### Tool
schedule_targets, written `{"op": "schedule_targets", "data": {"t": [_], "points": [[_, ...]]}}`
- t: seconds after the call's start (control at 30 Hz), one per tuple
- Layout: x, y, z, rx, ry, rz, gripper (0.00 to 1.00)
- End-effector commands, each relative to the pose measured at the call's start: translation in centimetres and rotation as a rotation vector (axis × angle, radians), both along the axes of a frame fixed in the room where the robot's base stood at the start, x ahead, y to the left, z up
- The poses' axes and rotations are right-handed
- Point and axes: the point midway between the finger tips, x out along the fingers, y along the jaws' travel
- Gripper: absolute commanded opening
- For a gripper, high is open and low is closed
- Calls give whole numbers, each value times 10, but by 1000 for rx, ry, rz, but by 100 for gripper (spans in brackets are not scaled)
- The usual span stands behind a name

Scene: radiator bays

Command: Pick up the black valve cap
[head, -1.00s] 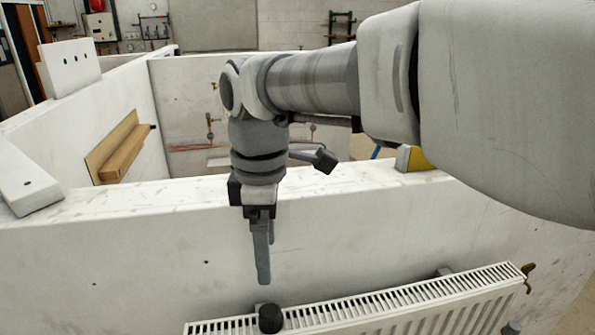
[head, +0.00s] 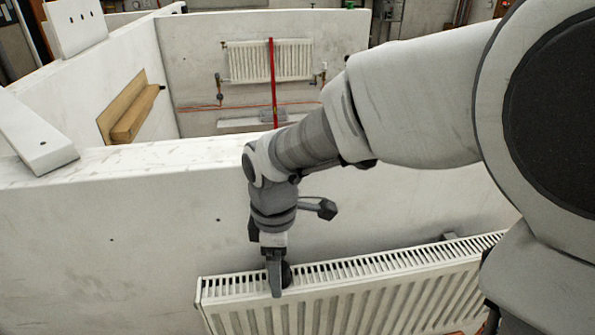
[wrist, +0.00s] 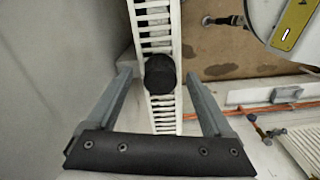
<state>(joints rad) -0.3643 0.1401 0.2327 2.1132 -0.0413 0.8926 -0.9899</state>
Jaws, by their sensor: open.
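The black valve cap (wrist: 160,75) sits on the white slatted top of the radiator (wrist: 153,20) in the wrist view. In the head view the black valve cap (head: 287,273) is partly hidden behind a finger of my gripper. My gripper (head: 275,290) points down at the radiator's left end. In the wrist view my gripper (wrist: 158,76) is open, with one finger on each side of the cap. Gaps show between the cap and both fingers. In the head view the near fingertip overlaps the radiator's front edge.
A white wall (head: 120,225) stands close behind the radiator. A wooden ledge (head: 135,118) is on the left partition. Another radiator (head: 250,60) and a red upright pipe (head: 272,85) are in the far bay. The wrist view also shows orange pipework (wrist: 240,111).

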Motion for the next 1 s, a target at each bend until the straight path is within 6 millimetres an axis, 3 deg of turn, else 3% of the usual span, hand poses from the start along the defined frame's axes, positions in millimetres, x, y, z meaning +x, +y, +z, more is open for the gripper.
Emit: {"op": "schedule_targets", "data": {"t": [0.27, 0.73, 1.0], "points": [[0, 0, -4, 0, -1, 0, 86], [0, 0, -3, 0, 0, 0, 1], [0, 0, -2, 0, -1, 0, 0]]}}
